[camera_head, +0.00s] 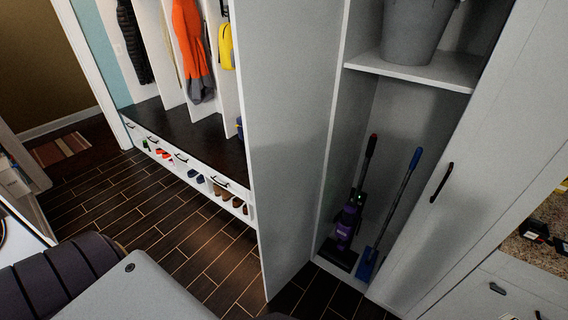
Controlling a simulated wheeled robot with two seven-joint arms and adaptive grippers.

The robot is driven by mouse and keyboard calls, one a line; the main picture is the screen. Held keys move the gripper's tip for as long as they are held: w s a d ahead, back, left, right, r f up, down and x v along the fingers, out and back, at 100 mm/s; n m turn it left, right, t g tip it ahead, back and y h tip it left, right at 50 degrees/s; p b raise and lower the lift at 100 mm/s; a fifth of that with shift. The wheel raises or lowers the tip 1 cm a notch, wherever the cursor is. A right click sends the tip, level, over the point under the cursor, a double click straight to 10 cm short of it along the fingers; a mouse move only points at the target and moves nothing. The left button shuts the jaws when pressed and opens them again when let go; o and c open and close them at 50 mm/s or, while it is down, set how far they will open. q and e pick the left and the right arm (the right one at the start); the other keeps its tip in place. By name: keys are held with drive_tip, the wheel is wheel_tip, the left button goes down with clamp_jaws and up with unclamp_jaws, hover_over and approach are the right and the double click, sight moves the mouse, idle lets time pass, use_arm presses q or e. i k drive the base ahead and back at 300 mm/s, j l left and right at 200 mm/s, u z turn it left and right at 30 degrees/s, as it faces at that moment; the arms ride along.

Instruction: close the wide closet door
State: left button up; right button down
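The closet is open in the middle right of the head view. A tall grey door panel (287,120) stands swung out at its left side, reaching down close to the floor, with no handle showing on the face toward me. Another grey door panel (460,160) with a dark handle (441,182) is at the closet's right side; I cannot tell whether it is fully shut. Neither gripper shows; only parts of my own body fill the lower left.
Inside the closet are a purple vacuum (347,222), a blue mop (368,262) and a grey bucket (415,30) on a shelf (420,72). A bench (190,130) with shoes beneath and hanging coats is left. The dark plank floor (190,240) before it is clear. A counter (530,250) is right.

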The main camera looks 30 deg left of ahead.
sight(286, 52)
drive_tip(key=j+z, duration=0.15)
drive_tip(key=j, duration=0.4)
drive_tip(key=k+j+z, duration=0.1)
drive_tip(key=j, duration=0.4)
drive_tip(key=k+j+z, duration=0.15)
drive_tip(key=j, duration=0.4)
drive_tip(key=j+z, duration=0.15)
drive_tip(key=j, duration=0.35)
drive_tip(key=i+j+z, duration=0.15)
drive_tip(key=j, duration=0.4)
drive_tip(key=j+z, duration=0.2)
drive_tip(key=j, duration=0.4)
drive_tip(key=i+j+z, duration=0.2)
drive_tip(key=j, duration=0.35)
drive_tip(key=i, duration=0.1)
